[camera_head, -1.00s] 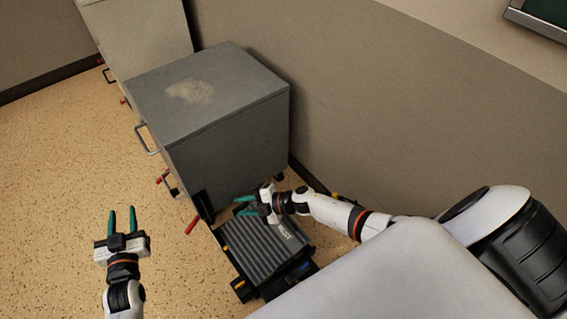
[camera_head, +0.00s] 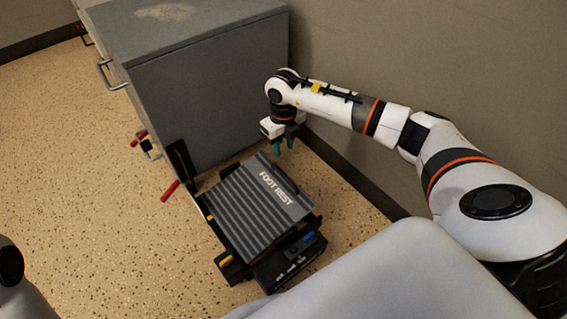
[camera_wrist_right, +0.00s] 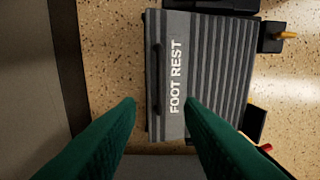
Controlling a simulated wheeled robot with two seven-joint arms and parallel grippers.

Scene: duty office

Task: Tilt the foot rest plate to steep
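The foot rest plate (camera_head: 252,206) is a grey ribbed plate with white "FOOT REST" lettering, on a black base (camera_head: 290,262) on the floor in front of the cabinet. It looks tilted; the exact angle is hard to tell. The plate also shows in the right wrist view (camera_wrist_right: 206,75), with a dark bar along its lettered edge. My right gripper (camera_head: 284,147) points down just beyond the plate's far right edge, its green fingers apart. In the right wrist view the fingertips (camera_wrist_right: 161,101) are spread over the lettered edge, with nothing between them visibly gripped. My left gripper is out of view.
A grey cabinet (camera_head: 205,95) stands directly behind the foot rest. A red lever (camera_head: 170,190) and a yellow knob (camera_head: 226,261) show at the left of the foot rest. The wall (camera_head: 440,80) is close on the right. The floor (camera_head: 90,170) at left is open.

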